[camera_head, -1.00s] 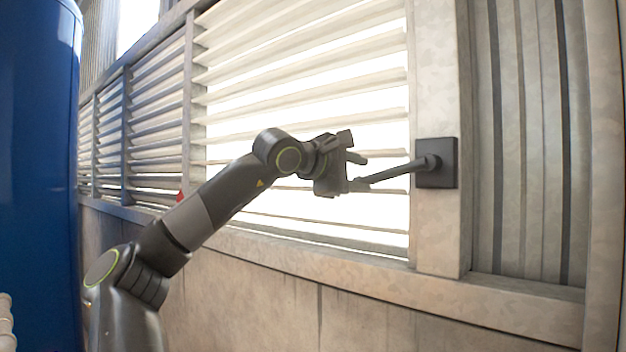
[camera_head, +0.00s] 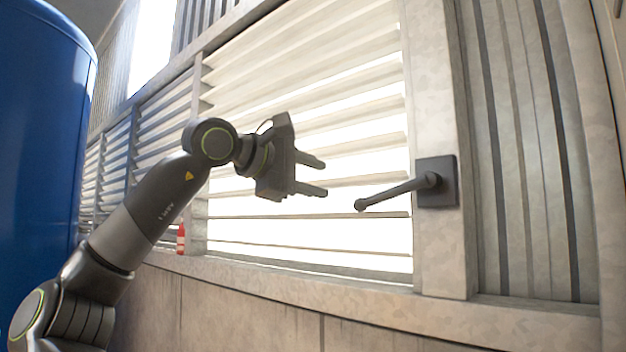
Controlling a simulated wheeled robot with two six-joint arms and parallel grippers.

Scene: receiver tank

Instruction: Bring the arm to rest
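My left gripper (camera_head: 318,176) is open and empty in the middle of the head view, in front of the louvres. Its two dark fingers point right, with a gap between them. A dark lever handle (camera_head: 398,192) sits to the right and a little below the fingers, apart from them. The lever slants down to the left from a square black plate (camera_head: 447,181) on the post. My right gripper is not in view.
Slatted louvres (camera_head: 300,85) fill the wall behind my arm. A large blue tank (camera_head: 40,120) stands at the left. A small red bottle-like thing (camera_head: 181,239) is on the ledge (camera_head: 300,280) under the louvres. Clear space lies between gripper and lever.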

